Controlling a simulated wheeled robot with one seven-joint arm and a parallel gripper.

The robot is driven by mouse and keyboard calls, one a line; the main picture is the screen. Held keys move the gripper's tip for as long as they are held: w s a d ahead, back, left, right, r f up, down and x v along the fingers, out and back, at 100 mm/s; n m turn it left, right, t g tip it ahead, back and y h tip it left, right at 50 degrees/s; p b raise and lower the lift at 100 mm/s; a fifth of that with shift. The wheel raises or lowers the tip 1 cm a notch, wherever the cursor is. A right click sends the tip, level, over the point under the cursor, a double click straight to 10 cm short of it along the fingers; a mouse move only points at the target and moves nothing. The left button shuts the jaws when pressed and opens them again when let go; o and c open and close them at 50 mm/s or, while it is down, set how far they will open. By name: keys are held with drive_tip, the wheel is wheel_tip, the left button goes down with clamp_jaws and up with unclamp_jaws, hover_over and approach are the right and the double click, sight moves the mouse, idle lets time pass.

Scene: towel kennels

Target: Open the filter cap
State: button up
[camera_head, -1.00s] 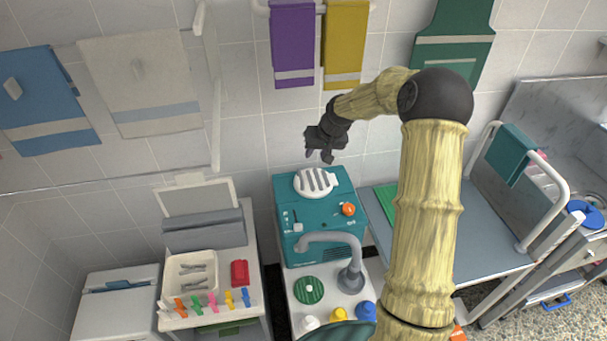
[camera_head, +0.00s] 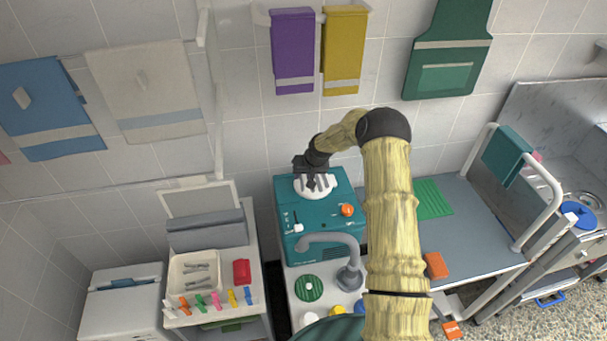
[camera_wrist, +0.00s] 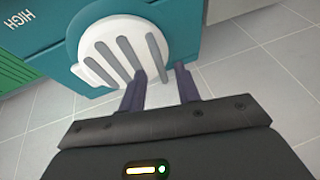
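The filter cap (camera_wrist: 112,52) is a round white disc with grey slots on the teal machine (camera_head: 318,217). In the head view, the cap (camera_head: 327,190) is partly hidden behind my gripper (camera_head: 316,177). In the wrist view, my gripper (camera_wrist: 160,80) has its two dark fingers apart with a gap between them. Nothing is held between the fingers.
The machine carries an orange knob (camera_head: 347,210). A tray (camera_head: 175,275) with metal tools is on the left cart. Purple (camera_head: 293,50) and yellow towels (camera_head: 343,50) hang on the wall behind.

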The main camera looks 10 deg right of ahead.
drive_tip(key=shift+x, duration=0.8)
clamp_jaws()
drive_tip(key=shift+d, duration=0.1)
